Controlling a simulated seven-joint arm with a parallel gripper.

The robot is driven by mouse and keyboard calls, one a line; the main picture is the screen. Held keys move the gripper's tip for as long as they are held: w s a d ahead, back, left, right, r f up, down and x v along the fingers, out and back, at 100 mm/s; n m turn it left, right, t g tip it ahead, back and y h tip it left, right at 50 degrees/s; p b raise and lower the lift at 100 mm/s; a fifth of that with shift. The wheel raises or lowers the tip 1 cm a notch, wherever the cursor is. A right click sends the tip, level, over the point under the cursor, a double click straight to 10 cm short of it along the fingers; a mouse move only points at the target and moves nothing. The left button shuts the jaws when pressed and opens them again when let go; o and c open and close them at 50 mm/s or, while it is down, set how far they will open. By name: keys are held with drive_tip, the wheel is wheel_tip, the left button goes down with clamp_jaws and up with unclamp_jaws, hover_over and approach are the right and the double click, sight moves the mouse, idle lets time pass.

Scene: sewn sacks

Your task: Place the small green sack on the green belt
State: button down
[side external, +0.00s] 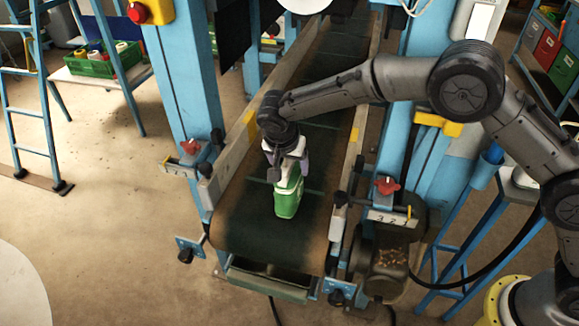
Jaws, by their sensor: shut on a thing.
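The small green sack (287,203) is upright near the front end of the green belt (250,232), with a pale patch along its upper part. My gripper (288,168) points down from above and is shut on the top of the sack. The sack's base looks to be at the belt surface, but I cannot tell whether it touches. The fingers hide the top of the sack.
Metal side rails edge the belt, with a red knob (190,147) on the left post and another red knob (386,186) on the right. Blue posts flank the belt. A green crate (103,59) stands on a side table at the back left. The belt around the sack is clear.

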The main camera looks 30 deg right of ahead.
drive_tip(key=shift+f, duration=0.25)
unclamp_jaws()
drive_tip(key=shift+f, duration=0.2)
drive_tip(key=shift+r, duration=0.1)
drive_tip(key=v, duration=1.2)
drive_tip(key=shift+r, duration=0.1)
